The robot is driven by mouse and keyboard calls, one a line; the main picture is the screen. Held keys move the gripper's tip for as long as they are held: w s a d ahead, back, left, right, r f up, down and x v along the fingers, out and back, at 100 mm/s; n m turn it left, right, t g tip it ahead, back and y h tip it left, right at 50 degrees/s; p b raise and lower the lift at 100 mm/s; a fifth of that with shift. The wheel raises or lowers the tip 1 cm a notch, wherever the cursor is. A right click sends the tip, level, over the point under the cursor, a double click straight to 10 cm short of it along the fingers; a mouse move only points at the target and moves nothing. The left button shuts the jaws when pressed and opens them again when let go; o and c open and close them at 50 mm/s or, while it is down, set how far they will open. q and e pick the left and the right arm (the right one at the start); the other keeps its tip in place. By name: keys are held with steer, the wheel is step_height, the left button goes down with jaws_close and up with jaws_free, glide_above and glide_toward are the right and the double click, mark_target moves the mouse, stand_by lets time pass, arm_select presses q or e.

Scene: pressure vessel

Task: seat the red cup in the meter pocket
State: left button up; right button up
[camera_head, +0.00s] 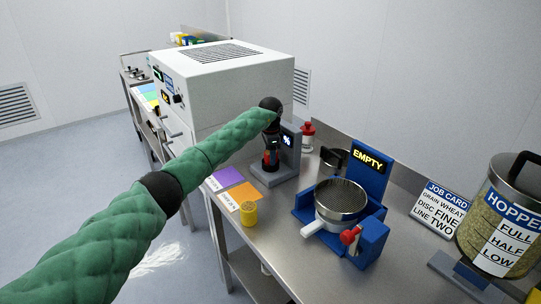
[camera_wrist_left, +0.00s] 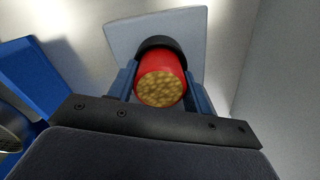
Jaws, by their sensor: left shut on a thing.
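My left gripper (camera_head: 270,143) is shut on the red cup (camera_wrist_left: 180,66), with a blue-grey finger on each side of it in the left wrist view. The cup's open end faces that camera and shows yellow-brown grain inside. In the head view the red cup (camera_head: 267,162) shows small below the gripper, over the base of the grey meter (camera_head: 290,150). A black ring (camera_wrist_left: 155,42) lies just beyond the cup, against the meter's light grey base (camera_wrist_left: 185,22). I cannot tell whether the cup sits inside the pocket. My right gripper is not in view.
A blue stand (camera_head: 370,178) with an EMPTY sign holds a round sieve (camera_head: 340,200) right of the meter. A yellow cup (camera_head: 248,213) and purple and orange cards (camera_head: 243,193) lie in front. A white machine (camera_head: 225,85) stands behind my left arm. A hopper (camera_head: 500,220) is far right.

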arm_select(q)
steer(key=o, duration=1)
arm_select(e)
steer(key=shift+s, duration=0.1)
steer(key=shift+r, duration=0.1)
arm_select(q)
steer(key=shift+r, duration=0.45)
step_height(320, 180, up, 10)
steer(key=b, duration=0.3)
steer(key=shift+b, duration=0.35)
steer(key=shift+r, duration=0.65)
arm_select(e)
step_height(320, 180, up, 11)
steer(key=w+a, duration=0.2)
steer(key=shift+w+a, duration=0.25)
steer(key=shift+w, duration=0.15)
